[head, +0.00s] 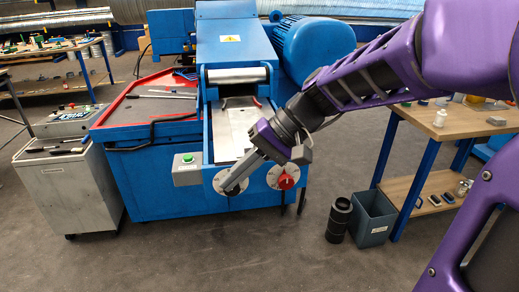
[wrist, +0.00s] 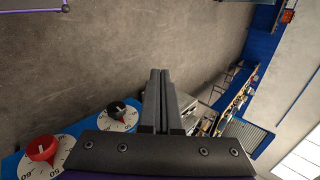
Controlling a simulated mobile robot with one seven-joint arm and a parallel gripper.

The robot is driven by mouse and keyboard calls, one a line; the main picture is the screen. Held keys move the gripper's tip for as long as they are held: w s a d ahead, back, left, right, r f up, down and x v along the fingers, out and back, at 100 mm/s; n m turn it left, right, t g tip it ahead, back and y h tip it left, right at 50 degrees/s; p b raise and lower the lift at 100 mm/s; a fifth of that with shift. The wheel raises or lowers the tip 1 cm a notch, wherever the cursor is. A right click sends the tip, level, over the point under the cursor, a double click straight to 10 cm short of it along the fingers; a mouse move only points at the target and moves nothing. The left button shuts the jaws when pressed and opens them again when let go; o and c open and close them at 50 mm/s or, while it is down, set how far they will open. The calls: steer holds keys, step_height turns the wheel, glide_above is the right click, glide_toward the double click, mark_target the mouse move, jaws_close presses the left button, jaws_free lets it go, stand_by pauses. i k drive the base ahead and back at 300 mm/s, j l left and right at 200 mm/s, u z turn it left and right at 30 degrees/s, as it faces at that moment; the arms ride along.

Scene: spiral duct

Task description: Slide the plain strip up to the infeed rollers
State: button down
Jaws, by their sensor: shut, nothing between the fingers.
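The infeed roller (head: 237,75) is a pale horizontal cylinder across the blue machine's mouth. Below it, a flat grey metal piece (head: 228,137) lies on the infeed bed. It looks like the plain strip, but I cannot clearly tell its edges from the bed. My gripper (head: 228,190) is at the machine's front panel, below and in front of the bed, overlapping the left dial in the head view. In the wrist view the fingers (wrist: 160,76) are together with nothing between them. The strip does not show in the wrist view.
A red-knobbed dial (head: 286,182) and a green button box (head: 187,168) sit on the machine's front. A blue motor (head: 314,42) is at the right. A grey bin (head: 370,219) and black cylinder (head: 339,220) stand on the floor. A wooden workbench (head: 460,122) is right.

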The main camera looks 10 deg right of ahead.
mark_target(242, 119)
steer(key=l+u, duration=0.3)
steer(key=l, duration=0.2)
steer(key=l+u, duration=0.35)
steer(key=l, duration=0.2)
steer(key=i+l, duration=0.25)
